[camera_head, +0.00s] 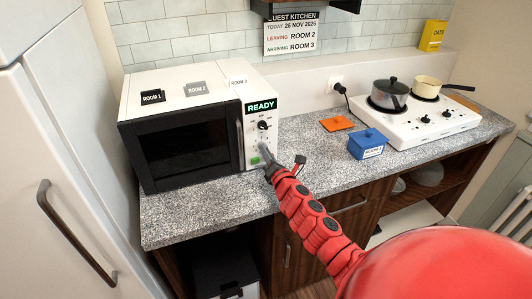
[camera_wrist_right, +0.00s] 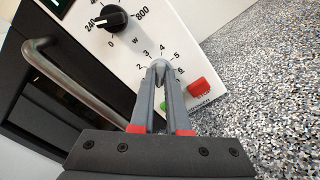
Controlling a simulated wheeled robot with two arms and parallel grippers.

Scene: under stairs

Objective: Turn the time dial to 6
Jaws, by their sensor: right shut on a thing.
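The white and black microwave (camera_head: 185,150) stands on the counter, with its control panel on the right side. In the wrist view, the time dial (camera_wrist_right: 158,66) is a small grey knob ringed by the numbers 2 to 6. My right gripper (camera_wrist_right: 159,68) is shut on it, its two grey fingers meeting at the knob. The fingers cover much of the dial, and I cannot tell which number it points to. In the head view, my right gripper (camera_head: 264,148) reaches the lower part of the panel. My left gripper is not in view.
Above the time dial is a black power dial (camera_wrist_right: 112,19). A red button (camera_wrist_right: 201,87) and a green button (camera_head: 256,160) sit below. The display (camera_head: 261,106) reads READY. A blue box (camera_head: 367,144) and hob (camera_head: 425,118) stand to the right.

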